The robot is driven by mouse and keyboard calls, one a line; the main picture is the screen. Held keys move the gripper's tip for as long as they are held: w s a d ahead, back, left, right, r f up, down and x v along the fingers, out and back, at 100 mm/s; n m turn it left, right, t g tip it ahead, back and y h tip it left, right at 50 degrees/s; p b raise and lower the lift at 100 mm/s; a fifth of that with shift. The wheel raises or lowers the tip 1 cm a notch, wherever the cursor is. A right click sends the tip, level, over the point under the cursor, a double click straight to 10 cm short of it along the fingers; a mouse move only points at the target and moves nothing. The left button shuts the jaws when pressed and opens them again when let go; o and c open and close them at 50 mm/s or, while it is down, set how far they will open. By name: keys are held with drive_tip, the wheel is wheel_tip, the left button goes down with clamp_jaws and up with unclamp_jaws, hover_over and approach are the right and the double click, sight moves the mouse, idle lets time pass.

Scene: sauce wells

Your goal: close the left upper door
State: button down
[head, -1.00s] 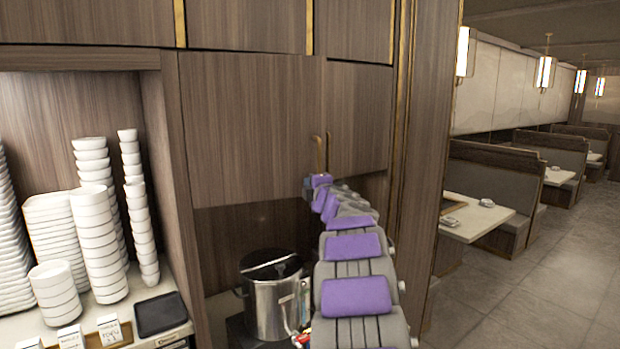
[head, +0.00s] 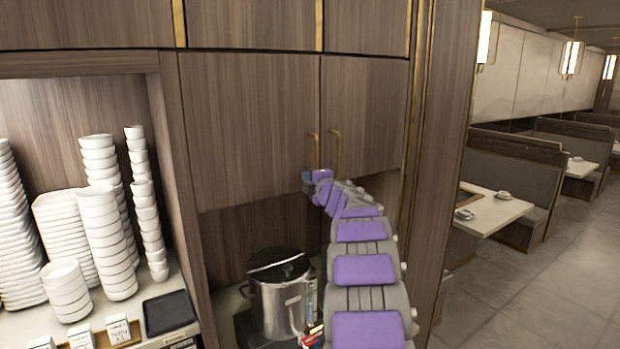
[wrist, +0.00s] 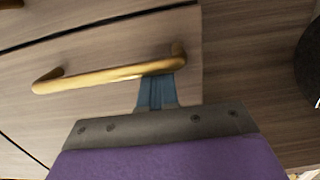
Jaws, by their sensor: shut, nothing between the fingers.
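The left upper door (head: 250,120) is a brown wood panel in the upper cabinet, with a vertical brass handle (head: 315,148) near its right edge. In the head view it looks flush with the right upper door (head: 362,110), which has its own brass handle (head: 335,150). My gripper (head: 308,180) is at the door's lower right corner, just below its handle. In the wrist view the blue fingers (wrist: 157,82) are shut and empty, at one end of a brass handle (wrist: 105,75). I cannot tell whether they touch the handle or the panel.
A steel pot (head: 280,295) stands on the counter below the door. Stacks of white bowls (head: 105,220) and a black tray (head: 168,313) fill the open shelf at left. Booths and tables (head: 495,215) lie to the right.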

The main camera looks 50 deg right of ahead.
drive_tip(key=shift+w+a+r, duration=0.2)
drive_tip(key=shift+a+r, duration=0.05)
drive_tip(key=shift+r, duration=0.05)
drive_tip(key=b+v, duration=0.4)
drive_tip(key=v, duration=1.3)
drive_tip(key=shift+s+f, duration=0.3)
drive_tip(key=shift+f, duration=0.1)
